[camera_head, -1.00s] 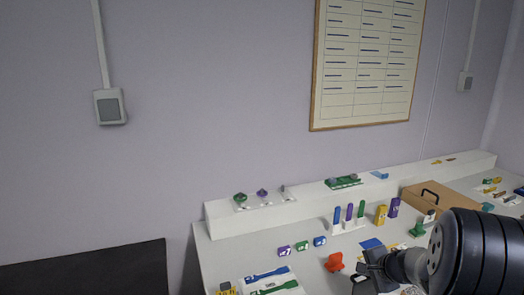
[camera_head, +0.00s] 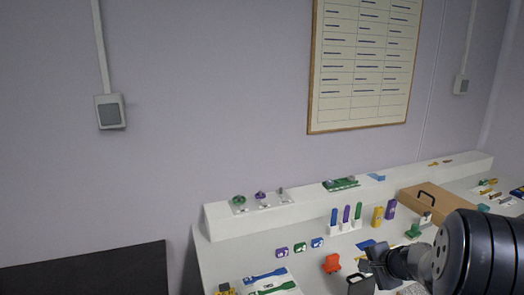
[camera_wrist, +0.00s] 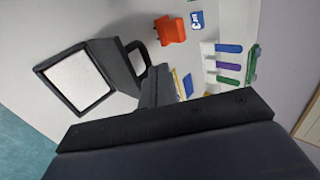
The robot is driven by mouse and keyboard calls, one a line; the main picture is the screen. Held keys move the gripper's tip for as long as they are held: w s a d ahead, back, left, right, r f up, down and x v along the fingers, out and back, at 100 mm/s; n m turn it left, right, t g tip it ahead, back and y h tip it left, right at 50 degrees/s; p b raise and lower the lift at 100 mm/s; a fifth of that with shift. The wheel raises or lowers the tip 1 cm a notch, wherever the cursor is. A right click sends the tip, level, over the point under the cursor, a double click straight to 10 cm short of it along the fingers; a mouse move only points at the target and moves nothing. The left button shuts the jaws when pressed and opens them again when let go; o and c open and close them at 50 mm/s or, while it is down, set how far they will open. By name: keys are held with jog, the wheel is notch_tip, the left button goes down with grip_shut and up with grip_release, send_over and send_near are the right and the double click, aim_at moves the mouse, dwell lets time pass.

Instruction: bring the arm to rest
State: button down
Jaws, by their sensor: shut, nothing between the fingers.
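My gripper (camera_head: 372,268) shows in the head view at the lower right, above the front part of the white bench (camera_head: 222,258). In the wrist view my gripper (camera_wrist: 158,88) points up the picture with its fingers together and nothing between them. A dark box-like thing with a handle and a pale square face (camera_wrist: 78,82) is beside the fingers in the wrist view. It also shows in the head view (camera_head: 360,285), just below my gripper. An orange-red piece (camera_wrist: 170,30) lies beyond the fingertips and also shows in the head view (camera_head: 332,263).
A rack of coloured-handled tools (camera_head: 346,218), yellow and purple blocks (camera_head: 378,216) and a brown case with a handle (camera_head: 428,201) stand behind my gripper. Small coloured blocks (camera_head: 300,247) and flat blue and green tools (camera_head: 268,275) lie to the left. A raised shelf (camera_head: 310,202) runs along the wall.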

aim_at(354, 275)
jog(key=s+d+r, duration=0.1)
jog(key=s+r, duration=0.3)
jog(key=r, duration=0.4)
jog(key=w+f, duration=0.2)
jog(key=f, duration=0.2)
jog(key=w+a+f+b, duration=0.1)
jog(key=f, duration=0.3)
jog(key=w+f+b, duration=0.1)
jog(key=w+f, duration=0.1)
jog(key=f, duration=0.2)
jog(key=shift+w+a+f, duration=0.1)
jog(key=shift+w+a, duration=0.15)
jog(key=shift+w, duration=0.05)
jog(key=shift+s+d+r+p, duration=0.2)
jog(key=shift+s+r+p, duration=0.25)
jog(key=shift+p, duration=0.3)
jog(key=shift+s, duration=0.2)
jog(key=shift+w+f, duration=0.1)
jog(key=shift+f, duration=0.05)
